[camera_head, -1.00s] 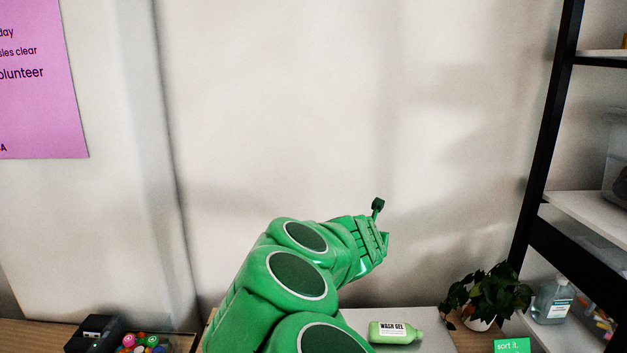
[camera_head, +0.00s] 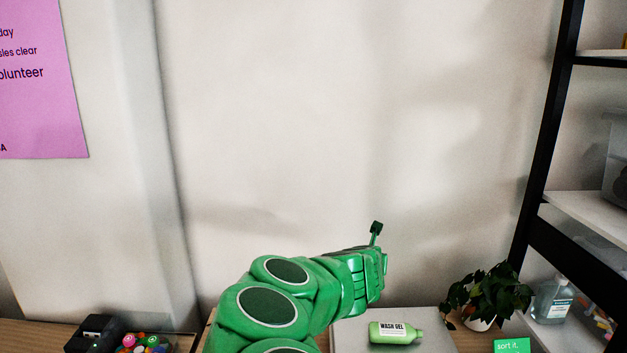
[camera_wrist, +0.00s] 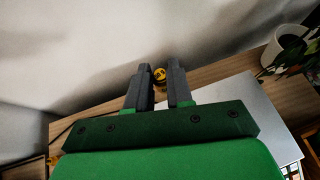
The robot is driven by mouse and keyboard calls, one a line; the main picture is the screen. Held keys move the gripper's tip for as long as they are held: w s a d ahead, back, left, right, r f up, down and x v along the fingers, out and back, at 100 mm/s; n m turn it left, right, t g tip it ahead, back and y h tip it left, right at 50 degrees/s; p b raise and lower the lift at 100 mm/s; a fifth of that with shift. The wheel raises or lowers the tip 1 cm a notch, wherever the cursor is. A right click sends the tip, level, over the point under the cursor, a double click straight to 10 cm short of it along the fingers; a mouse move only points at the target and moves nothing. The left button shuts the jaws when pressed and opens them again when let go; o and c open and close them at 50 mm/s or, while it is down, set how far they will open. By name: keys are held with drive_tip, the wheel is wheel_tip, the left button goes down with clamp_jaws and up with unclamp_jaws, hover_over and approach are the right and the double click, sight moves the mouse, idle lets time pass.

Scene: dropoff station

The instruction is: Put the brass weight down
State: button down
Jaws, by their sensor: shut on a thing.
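The brass weight (camera_wrist: 160,74) shows in the wrist view as a small yellow-gold thing with dark marks, between the two dark fingertips. My gripper (camera_wrist: 158,72) is shut on it. In the head view my green arm reaches forward over the table, and the fingers and the weight are hidden behind the wrist. A pale grey board (camera_head: 433,338) lies on the table under and right of my wrist; it also shows in the wrist view (camera_wrist: 245,115). I cannot tell the weight's height above the table.
A green wash gel bottle (camera_head: 396,332) lies on its side on the board. A potted plant (camera_head: 487,297) and a green "sort it." sign (camera_head: 512,346) are to the right, near a black-framed shelf (camera_head: 545,150). A bin of colourful items (camera_head: 143,343) is at left.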

wheel_tip(320, 180, down, 7)
drive_tip(key=s+n+y, duration=0.2)
drive_tip(key=shift+d+f+y, duration=0.15)
drive_tip(key=shift+y, duration=0.15)
drive_tip(key=shift+d+n, duration=0.15)
drive_tip(key=shift+n, duration=0.15)
idle(0.9)
wheel_tip(320, 180, up, 11)
drive_tip(key=shift+s+a+m+g+h, duration=0.4)
drive_tip(key=shift+s+a+m+h, duration=1.3)
drive_tip(key=shift+s+a, duration=2.1)
drive_tip(key=shift+s+a+m+g+h, duration=0.4)
drive_tip(key=shift+s+a+m+h, duration=1.7)
drive_tip(key=shift+a, duration=2.75)
drive_tip(key=shift+n+y, duration=0.4)
drive_tip(key=shift+y, duration=0.1)
drive_tip(key=f, duration=2.1)
drive_tip(key=s+f, duration=0.1)
drive_tip(key=f, duration=1)
drive_tip(key=shift+f, duration=0.3)
